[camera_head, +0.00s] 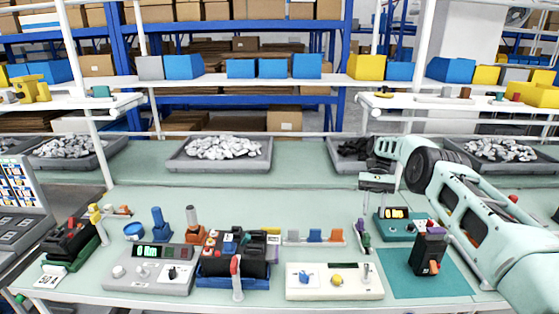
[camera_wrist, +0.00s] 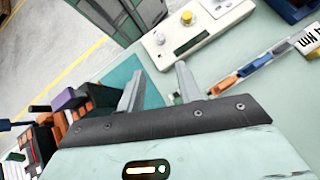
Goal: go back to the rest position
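My gripper (camera_head: 377,187) hangs above the right part of the bench, fingers pointing down. In the wrist view its two fingers (camera_wrist: 160,88) stand apart with nothing between them. A black breaker (camera_head: 427,256) with an orange lever stands on the teal mat (camera_head: 400,287), right of and nearer than my gripper. A white test box (camera_head: 310,289) with a blue switch and a yellow knob lies left of the mat; it also shows in the wrist view (camera_wrist: 165,50). A teal meter (camera_head: 385,229) with a lit yellow display stands behind the breaker, near my gripper.
A grey supply unit (camera_head: 150,280) with a green display is at left. A rail of blue and orange parts (camera_head: 315,240) lies behind the test box. Grey bins (camera_head: 195,163) stand along the back. White shelf posts (camera_head: 85,130) rise at both sides.

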